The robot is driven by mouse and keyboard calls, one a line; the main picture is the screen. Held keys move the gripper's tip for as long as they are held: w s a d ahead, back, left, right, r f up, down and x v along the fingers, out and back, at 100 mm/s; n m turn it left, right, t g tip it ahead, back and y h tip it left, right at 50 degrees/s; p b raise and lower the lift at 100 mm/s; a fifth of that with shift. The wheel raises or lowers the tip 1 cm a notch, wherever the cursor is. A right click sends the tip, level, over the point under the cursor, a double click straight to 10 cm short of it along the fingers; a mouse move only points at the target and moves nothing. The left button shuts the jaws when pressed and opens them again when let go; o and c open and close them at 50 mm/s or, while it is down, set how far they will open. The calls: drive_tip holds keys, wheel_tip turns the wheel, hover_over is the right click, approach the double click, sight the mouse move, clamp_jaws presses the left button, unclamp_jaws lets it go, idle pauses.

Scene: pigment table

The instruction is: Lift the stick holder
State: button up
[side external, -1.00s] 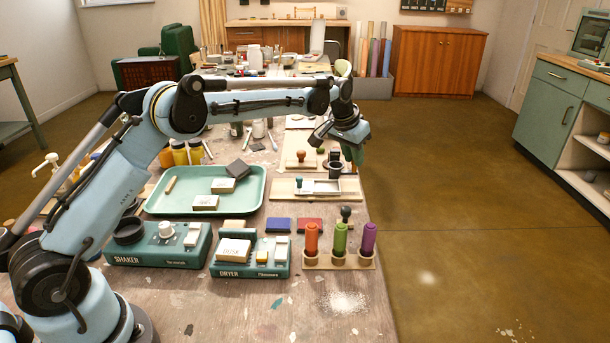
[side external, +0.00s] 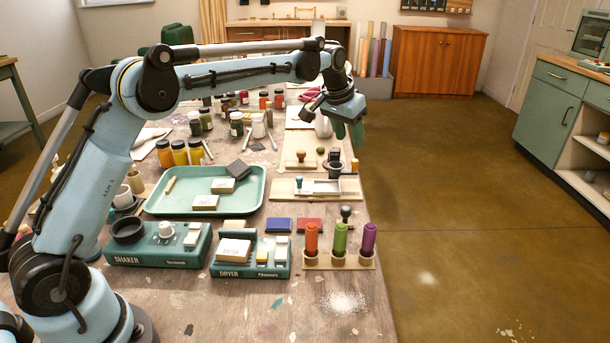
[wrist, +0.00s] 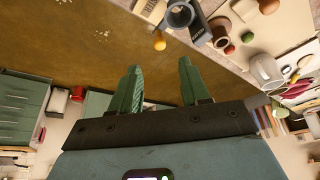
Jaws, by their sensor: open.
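A wooden holder (side external: 353,263) near the table's front right corner carries three upright sticks: orange (side external: 311,239), green (side external: 340,238) and purple (side external: 368,238). It stands on the table. My gripper (side external: 349,133) is in the air over the table's far right edge, well behind the holder and apart from it. In the wrist view my gripper (wrist: 160,68) has its two green fingers spread with nothing between them. I cannot make out the holder in the wrist view.
A green tray (side external: 160,207) lies left of centre, with the shaker (side external: 140,255) and dryer (side external: 225,270) in front. A dark cup (side external: 335,172) and a stamp (side external: 300,158) stand behind the holder. White powder (side external: 343,301) lies in front of it. Floor (side external: 460,230) is clear at right.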

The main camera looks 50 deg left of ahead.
drive_tip(key=shift+v, duration=2.6)
drive_tip(key=s+d+r+t, duration=0.1)
drive_tip(key=s+d+r, duration=0.1)
drive_tip(key=s, duration=1.2)
drive_tip(key=s+f, duration=0.4)
drive_tip(key=s, duration=0.3)
drive_tip(key=s+d+f+t, duration=0.1)
drive_tip(key=s+f, duration=0.3)
drive_tip(key=s, duration=0.4)
drive_tip(key=shift+f+t, duration=0.3)
